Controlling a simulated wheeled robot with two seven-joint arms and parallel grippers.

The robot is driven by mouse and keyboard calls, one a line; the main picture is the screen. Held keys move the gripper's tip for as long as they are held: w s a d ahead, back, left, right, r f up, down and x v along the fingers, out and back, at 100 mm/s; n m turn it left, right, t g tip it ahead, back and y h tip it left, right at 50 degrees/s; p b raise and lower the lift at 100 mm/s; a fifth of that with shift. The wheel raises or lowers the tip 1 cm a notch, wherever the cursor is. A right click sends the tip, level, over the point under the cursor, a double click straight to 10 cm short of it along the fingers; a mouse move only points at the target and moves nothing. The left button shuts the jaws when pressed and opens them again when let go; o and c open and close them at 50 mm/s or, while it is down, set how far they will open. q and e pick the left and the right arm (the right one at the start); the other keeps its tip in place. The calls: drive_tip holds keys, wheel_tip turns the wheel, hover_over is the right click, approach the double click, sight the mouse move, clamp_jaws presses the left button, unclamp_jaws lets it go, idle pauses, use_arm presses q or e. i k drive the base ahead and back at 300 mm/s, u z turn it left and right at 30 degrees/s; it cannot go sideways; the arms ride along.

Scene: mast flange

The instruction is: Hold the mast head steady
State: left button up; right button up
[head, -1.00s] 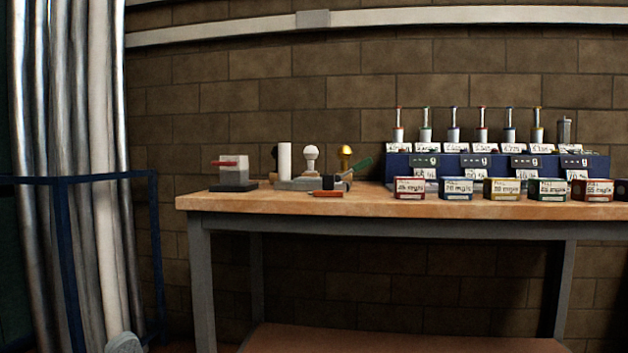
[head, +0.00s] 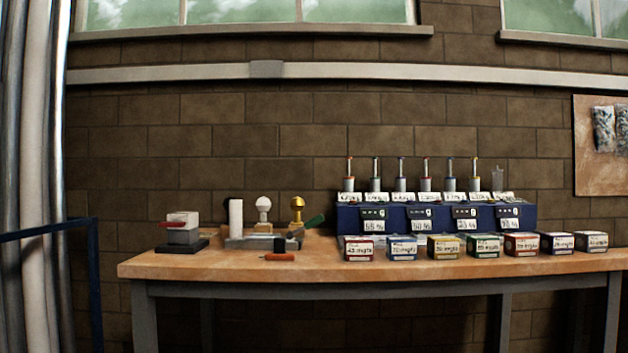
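No mast head or flange that I can identify shows in the head view. Neither of my grippers is in view, so their state is hidden. Tall metallic tubes or poles (head: 38,180) stand upright at the far left edge. I cannot tell whether they belong to the mast.
A wooden workbench (head: 230,268) stands against the brick wall. On it are a small device with a red handle (head: 183,228), a grey tray (head: 262,243), a blue rack (head: 520,219) and several labelled boxes (head: 402,247). A blue rail (head: 45,231) stands at left.

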sight(319, 218)
drive_tip(key=k, duration=0.65)
drive_tip(key=u, duration=0.85)
drive_tip(key=i, duration=1.15)
drive_tip(key=z, duration=0.6)
drive_tip(key=i, duration=0.35)
drive_tip(key=z, duration=0.45)
